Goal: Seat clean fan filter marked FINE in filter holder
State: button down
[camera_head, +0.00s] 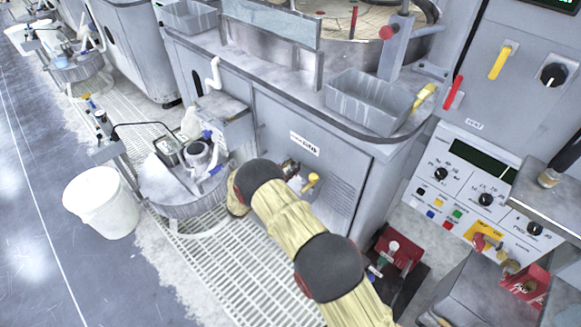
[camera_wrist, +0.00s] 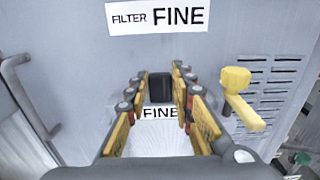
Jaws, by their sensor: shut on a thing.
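In the wrist view my gripper (camera_wrist: 159,84) points at a grey cabinet front. Its two yellow-padded fingers close on a black block. A white piece marked FINE (camera_wrist: 160,144) shows below the block, between the fingers; I take both as the fan filter. A white sign reading FILTER FINE (camera_wrist: 157,17) is on the cabinet above; it also shows in the head view (camera_head: 304,143). The filter holder cannot be made out; the gripper and filter may cover it. In the head view my arm hides most of the gripper and the filter.
A yellow handle (camera_wrist: 240,98) sticks out right of my gripper, before vent slots (camera_wrist: 268,100). A grey pipe (camera_wrist: 28,98) is at left. In the head view a white bucket (camera_head: 101,202) and a round basin (camera_head: 187,190) stand left. A control panel (camera_head: 470,190) is at right.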

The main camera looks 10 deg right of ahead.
jog(key=shift+f, duration=0.2)
jog(key=c, duration=1.5)
grip_release()
jog(key=shift+o, duration=0.2)
jog(key=v, duration=1.2)
